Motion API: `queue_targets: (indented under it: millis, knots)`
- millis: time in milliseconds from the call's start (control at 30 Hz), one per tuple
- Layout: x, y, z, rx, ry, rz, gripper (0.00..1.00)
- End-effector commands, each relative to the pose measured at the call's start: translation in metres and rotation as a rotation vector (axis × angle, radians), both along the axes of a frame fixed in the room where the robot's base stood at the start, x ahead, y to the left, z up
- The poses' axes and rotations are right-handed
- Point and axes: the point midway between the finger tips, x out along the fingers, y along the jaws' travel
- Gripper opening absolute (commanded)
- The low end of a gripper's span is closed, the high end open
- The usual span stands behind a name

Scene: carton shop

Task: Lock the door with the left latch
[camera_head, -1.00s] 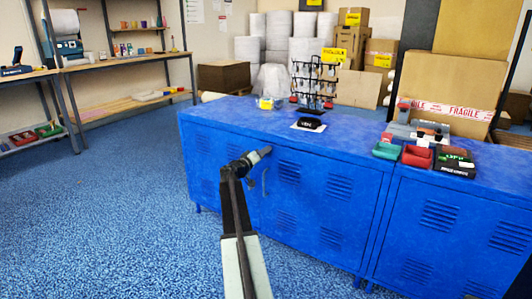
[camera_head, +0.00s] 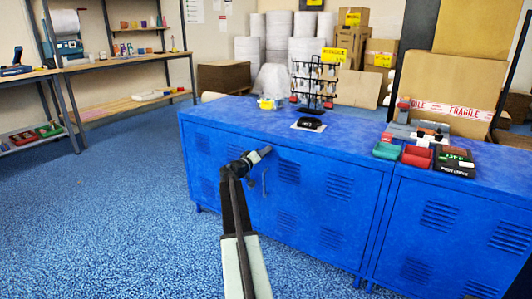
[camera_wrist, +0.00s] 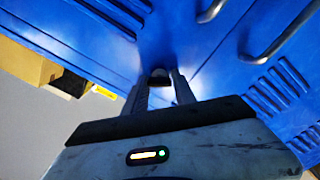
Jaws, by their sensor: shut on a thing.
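The blue metal cabinet (camera_head: 330,215) has louvred doors that look closed. My gripper (camera_head: 266,151) is at the upper part of its front, just under the top edge. In the wrist view, my gripper (camera_wrist: 158,80) is shut on a small dark knob-like part, which I take to be the left latch (camera_wrist: 159,73). The fingers hide most of it, so I cannot tell how it is turned. A curved metal door handle (camera_head: 264,181) hangs just below my gripper. In the wrist view two metal handles show, one at the top (camera_wrist: 211,10) and one at the right (camera_wrist: 278,35).
On the cabinet top stand a black rack (camera_head: 312,85), a black item on a white sheet (camera_head: 309,123), and a green bin (camera_head: 386,150) beside a red bin (camera_head: 417,156). Shelving (camera_head: 120,60) is at the left. The blue floor in front is clear.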

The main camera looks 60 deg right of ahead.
Motion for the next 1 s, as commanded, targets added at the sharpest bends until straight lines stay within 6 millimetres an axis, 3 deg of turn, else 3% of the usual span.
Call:
queue_targets:
  millis: [33,67,133,567,900,1000]
  knots:
    - [0.004,0.001,0.001,-0.001,0.001,0.009,0.0]
    - [0.004,0.001,0.0,-0.001,0.001,0.009,0.35]
    - [0.004,0.001,0.001,-0.001,0.001,0.008,0.53]
    - [0.001,0.008,0.0,-0.001,0.0,0.004,0.53]
    - [0.001,0.07,0.0,-0.001,0.001,0.006,0.53]
    - [0.001,0.079,0.0,-0.001,0.001,0.005,0.53]
